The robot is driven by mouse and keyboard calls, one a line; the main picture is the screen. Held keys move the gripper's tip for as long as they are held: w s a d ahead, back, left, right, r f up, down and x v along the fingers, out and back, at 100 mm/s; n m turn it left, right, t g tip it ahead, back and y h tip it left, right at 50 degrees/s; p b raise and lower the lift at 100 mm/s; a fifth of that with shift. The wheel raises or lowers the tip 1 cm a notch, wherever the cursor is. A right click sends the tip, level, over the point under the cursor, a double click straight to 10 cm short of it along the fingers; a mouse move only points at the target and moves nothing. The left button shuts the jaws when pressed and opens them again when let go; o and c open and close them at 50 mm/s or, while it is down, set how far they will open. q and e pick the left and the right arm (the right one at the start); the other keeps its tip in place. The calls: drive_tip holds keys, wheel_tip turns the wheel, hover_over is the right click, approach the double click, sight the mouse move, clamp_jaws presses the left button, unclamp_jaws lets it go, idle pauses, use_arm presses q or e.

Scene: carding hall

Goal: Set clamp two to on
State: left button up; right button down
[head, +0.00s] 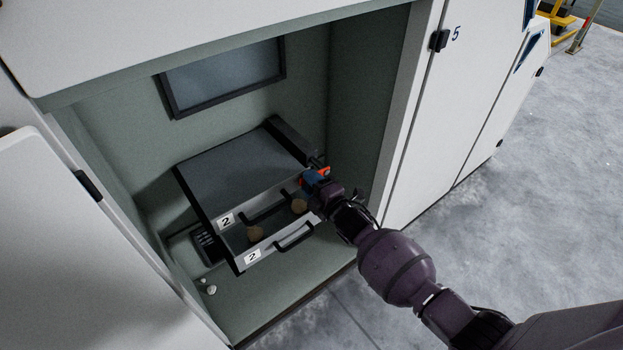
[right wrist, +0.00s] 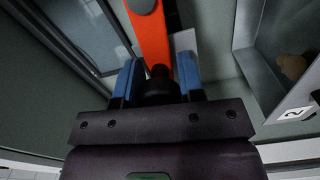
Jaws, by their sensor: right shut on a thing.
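The orange clamp lever (right wrist: 150,38) fills the top middle of the right wrist view. A dark knob (right wrist: 160,86) at its lower end sits between the blue fingers of my right gripper (right wrist: 157,82), which is shut on it. In the head view my right gripper (head: 312,180) is at the right side of a grey box unit, and only a small part of the orange lever (head: 325,170) shows beside it. The unit has labels reading 2 (head: 227,221). The lever's setting cannot be read. My left gripper is out of view.
The unit (head: 235,165) stands inside an open cabinet bay. The bay's right wall (head: 365,100) is close to my right arm. Open grey floor (head: 520,220) lies to the right.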

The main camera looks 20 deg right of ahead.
drive_tip(key=shift+f+n, duration=0.5)
drive_tip(key=shift+n, duration=0.2)
drive_tip(key=c, duration=0.8)
unclamp_jaws()
drive_tip(key=shift+o, duration=0.2)
drive_tip(key=shift+s+d+r, duration=0.1)
drive_tip(key=shift+s, duration=0.1)
drive_tip(key=p+v, duration=0.1)
drive_tip(key=v, duration=0.9)
drive_tip(key=shift+s+p, duration=0.2)
drive_tip(key=shift+p, duration=0.2)
